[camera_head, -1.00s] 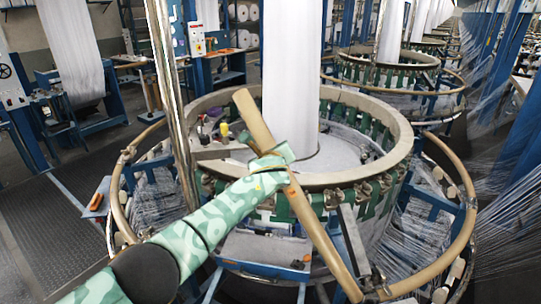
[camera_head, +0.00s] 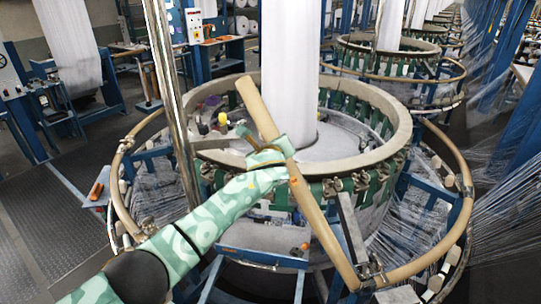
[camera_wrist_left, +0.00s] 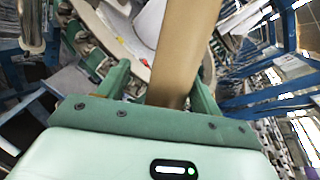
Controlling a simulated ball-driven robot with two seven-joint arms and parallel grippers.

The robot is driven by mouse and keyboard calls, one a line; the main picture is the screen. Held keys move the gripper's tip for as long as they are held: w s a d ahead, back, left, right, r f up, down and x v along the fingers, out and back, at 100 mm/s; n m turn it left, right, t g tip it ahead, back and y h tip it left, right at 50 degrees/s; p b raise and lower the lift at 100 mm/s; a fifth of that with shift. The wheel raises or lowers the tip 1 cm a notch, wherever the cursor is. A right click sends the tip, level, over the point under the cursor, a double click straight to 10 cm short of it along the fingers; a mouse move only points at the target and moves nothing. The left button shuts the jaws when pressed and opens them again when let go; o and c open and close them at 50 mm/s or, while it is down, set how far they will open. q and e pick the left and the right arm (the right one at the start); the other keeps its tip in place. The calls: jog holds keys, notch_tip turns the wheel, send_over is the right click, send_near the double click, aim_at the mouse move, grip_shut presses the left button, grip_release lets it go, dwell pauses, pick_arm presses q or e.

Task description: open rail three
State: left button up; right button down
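A long tan rail piece (camera_head: 317,218) stands at a slant across the front of the circular loom (camera_head: 360,170). Its upper end rises over the loom's ring and its lower end is near the outer tan ring rail (camera_head: 435,262). My left gripper (camera_head: 264,143) is at the upper half of the rail piece. In the left wrist view the gripper (camera_wrist_left: 163,84) has its green fingers apart, with the rail piece (camera_wrist_left: 182,45) between them and a gap beside the left finger. No number marks the rail. My right gripper is out of view.
A white fabric column (camera_head: 291,70) rises from the loom's middle. Blue frames and fine threads (camera_head: 500,205) crowd the right. Dark floor (camera_head: 40,225) is open at left.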

pick_arm(q)
jog(key=b+v, duration=0.1)
jog(key=v, duration=1.2)
jog(key=shift+s, duration=0.35)
jog(key=shift+r, duration=0.15)
